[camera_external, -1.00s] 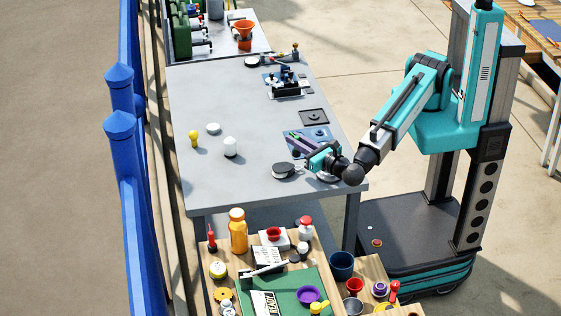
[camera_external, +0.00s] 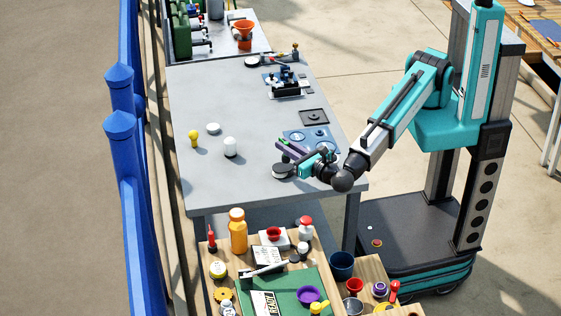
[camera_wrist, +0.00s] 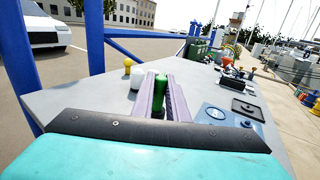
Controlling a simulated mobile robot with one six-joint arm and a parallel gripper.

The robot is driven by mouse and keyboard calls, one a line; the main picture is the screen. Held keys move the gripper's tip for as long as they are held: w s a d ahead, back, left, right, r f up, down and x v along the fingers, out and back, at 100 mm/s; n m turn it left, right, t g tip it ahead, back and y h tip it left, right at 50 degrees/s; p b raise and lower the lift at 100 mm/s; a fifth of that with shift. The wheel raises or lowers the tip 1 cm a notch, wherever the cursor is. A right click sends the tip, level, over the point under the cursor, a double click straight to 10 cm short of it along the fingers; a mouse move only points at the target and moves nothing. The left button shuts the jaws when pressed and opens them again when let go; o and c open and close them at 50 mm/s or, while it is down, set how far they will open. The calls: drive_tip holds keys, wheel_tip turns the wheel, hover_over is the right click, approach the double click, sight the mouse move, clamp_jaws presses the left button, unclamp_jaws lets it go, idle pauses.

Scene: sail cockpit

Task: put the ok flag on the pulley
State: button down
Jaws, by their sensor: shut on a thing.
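My gripper (camera_external: 288,147) is shut on a green piece (camera_wrist: 160,90), apparently the ok flag. In the wrist view this piece stands between the two purple fingers, its rounded top showing and its lower part hidden. No ok marking can be read on it. My gripper is over the near right part of the grey table. A round dark piece with a pale top (camera_external: 284,171), possibly the pulley, lies at the table's near edge, just below and left of my gripper. My wrist partly covers the space beside it.
A blue panel with round marks (camera_external: 318,134) and a dark square plate (camera_external: 314,117) lie right of my gripper. A white bottle (camera_external: 231,148), a yellow knob (camera_external: 194,138) and a white disc (camera_external: 213,128) stand left. The middle of the table is clear.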

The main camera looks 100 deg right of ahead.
drive_tip(key=shift+f+p, duration=0.35)
drive_tip(key=shift+f, duration=1.1)
drive_tip(key=shift+f, duration=0.15)
drive_tip(key=c, duration=1.7)
unclamp_jaws()
drive_tip(key=shift+c, duration=0.2)
drive_tip(key=shift+b+v, duration=0.3)
drive_tip(key=shift+v, duration=0.45)
drive_tip(key=b+v, duration=0.2)
drive_tip(key=v, duration=0.8)
drive_tip(key=shift+s+a, duration=0.2)
drive_tip(key=shift+d+b, duration=0.15)
drive_tip(key=shift+b, duration=0.2)
